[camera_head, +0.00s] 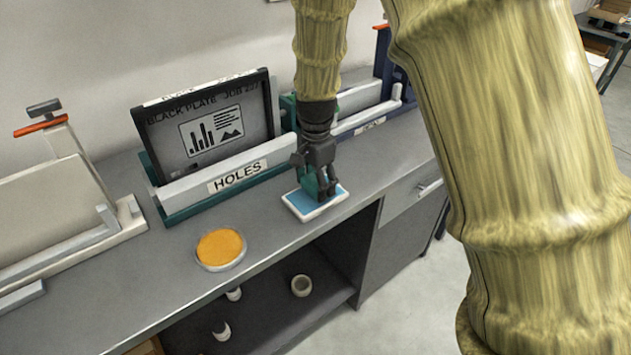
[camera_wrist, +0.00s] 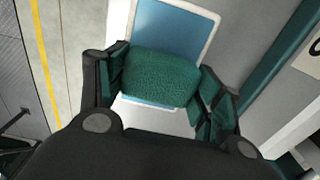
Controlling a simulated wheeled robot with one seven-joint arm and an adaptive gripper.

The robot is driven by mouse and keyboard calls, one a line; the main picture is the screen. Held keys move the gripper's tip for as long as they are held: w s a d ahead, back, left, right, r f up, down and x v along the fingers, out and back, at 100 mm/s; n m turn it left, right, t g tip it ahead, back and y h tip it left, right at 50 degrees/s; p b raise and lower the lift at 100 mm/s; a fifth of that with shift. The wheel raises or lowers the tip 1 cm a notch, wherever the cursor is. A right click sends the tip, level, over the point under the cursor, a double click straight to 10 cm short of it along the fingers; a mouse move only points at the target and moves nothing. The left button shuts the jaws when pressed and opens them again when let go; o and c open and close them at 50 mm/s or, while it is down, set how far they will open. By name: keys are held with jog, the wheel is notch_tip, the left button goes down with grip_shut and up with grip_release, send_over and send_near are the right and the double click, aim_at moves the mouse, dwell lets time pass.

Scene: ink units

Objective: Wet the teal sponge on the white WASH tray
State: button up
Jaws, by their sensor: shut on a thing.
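My gripper (camera_head: 322,186) points down over the white WASH tray (camera_head: 335,205), which has a blue inside, near the counter's front edge. It is shut on the teal sponge (camera_wrist: 160,78), which lies between the two fingers in the wrist view. The sponge also shows in the head view (camera_head: 308,186), partly hidden by my gripper. The wrist view shows the tray (camera_wrist: 212,28) beneath the sponge. I cannot tell whether the sponge touches the tray's blue surface.
A round dish with an orange top (camera_head: 220,248) sits left of the tray. Another navy rack (camera_head: 370,125) is behind my gripper. A shelf (camera_head: 270,315) below holds small containers.

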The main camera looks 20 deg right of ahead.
aim_at(315, 180)
jog(key=shift+f, duration=0.45)
dwell(0.6)
jog(key=shift+f+p, duration=0.1)
jog(key=shift+p, duration=0.2)
dwell(2.1)
jog(key=shift+r+p, duration=3.3)
jog(key=shift+r, duration=0.3)
jog(key=shift+f, duration=0.1)
